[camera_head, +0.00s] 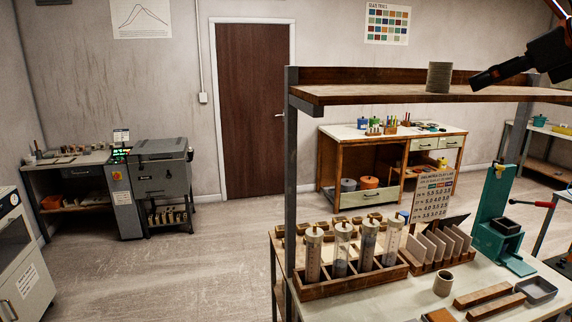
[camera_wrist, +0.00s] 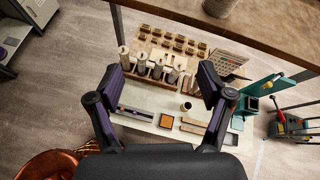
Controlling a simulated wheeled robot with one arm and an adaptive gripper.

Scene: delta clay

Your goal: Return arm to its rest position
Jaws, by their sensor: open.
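My gripper (camera_head: 487,79) is at the upper right in the head view, beside the wooden shelf (camera_head: 340,96) and right of a grey ribbed cylinder (camera_head: 439,77) standing on it. A gap separates the gripper from the cylinder. In the wrist view my gripper (camera_wrist: 163,82) has its two dark fingers spread wide apart, with nothing between them. Below it lies the workbench (camera_wrist: 148,98), some distance down.
The bench carries a wooden rack (camera_head: 340,286) of clear tubes, upright tiles (camera_head: 440,246), a small cup (camera_head: 443,284) and a teal press (camera_head: 497,225). The shelf edge (camera_wrist: 262,48) crosses the wrist view's top right. Open floor (camera_head: 200,260) lies left of the bench.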

